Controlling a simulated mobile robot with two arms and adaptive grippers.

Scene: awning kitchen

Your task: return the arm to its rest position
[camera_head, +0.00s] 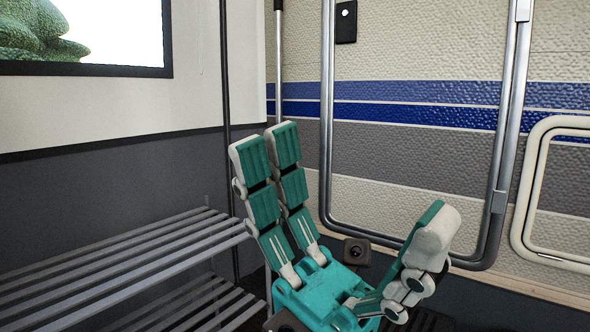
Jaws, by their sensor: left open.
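My left gripper (352,205) is large in the lower middle of the head view. Its teal and white fingers point upward, two side by side on the left and one on the right. The fingers are spread wide apart with nothing between them. The gripper is in front of the textured wall and to the right of the slatted rack. My right gripper is not in this view.
A grey slatted rack (120,262) with a lower tier is at the left. A metal tube frame (328,120) stands against the striped wall (410,60) behind the gripper. A cream-framed panel (530,190) is at the right edge. A window (110,35) is at upper left.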

